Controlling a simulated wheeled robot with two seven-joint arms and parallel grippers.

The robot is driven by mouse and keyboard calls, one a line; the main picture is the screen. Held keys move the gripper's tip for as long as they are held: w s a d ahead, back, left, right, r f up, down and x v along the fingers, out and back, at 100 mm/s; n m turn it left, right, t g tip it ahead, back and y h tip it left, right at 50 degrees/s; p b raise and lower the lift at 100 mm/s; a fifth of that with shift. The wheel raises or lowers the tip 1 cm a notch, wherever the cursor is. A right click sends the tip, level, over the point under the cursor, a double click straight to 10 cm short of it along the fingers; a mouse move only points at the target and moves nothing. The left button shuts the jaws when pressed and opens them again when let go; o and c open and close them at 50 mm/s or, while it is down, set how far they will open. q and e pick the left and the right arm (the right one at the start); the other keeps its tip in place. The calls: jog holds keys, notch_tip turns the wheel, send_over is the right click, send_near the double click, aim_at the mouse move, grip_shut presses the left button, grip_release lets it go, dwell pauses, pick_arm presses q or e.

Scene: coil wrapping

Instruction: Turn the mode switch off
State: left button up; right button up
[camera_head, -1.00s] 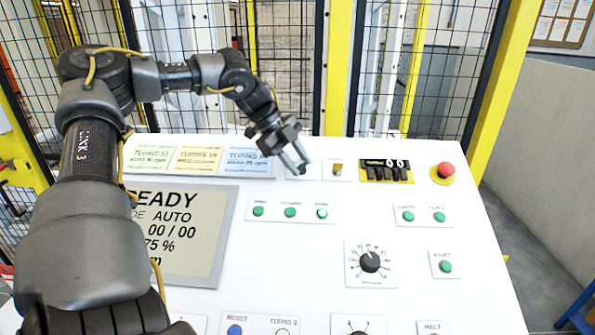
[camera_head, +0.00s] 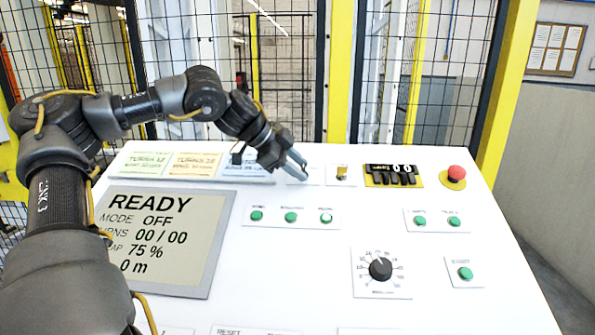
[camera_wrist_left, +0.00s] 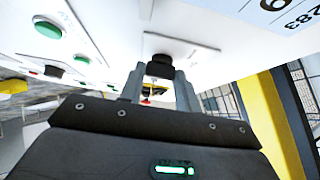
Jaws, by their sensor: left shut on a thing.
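My left gripper (camera_head: 297,166) reaches over the top of the white control panel (camera_head: 300,255). In the left wrist view its two fingers (camera_wrist_left: 160,82) are closed on a black switch knob (camera_wrist_left: 160,66) on a small white plate (camera_wrist_left: 185,46). In the head view the gripper covers most of that switch. The grey screen (camera_head: 150,245) at the left reads READY, MODE OFF, 00 / 00 and 75 %. My right gripper is not in view.
Below are green buttons (camera_head: 291,216) and a black dial (camera_head: 380,269). A mesh fence (camera_head: 285,70) stands behind the panel.

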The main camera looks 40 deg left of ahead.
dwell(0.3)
pick_arm(q)
jog(key=o, duration=1)
jog(key=shift+b+v, duration=0.95)
jog(key=shift+v, duration=4.5)
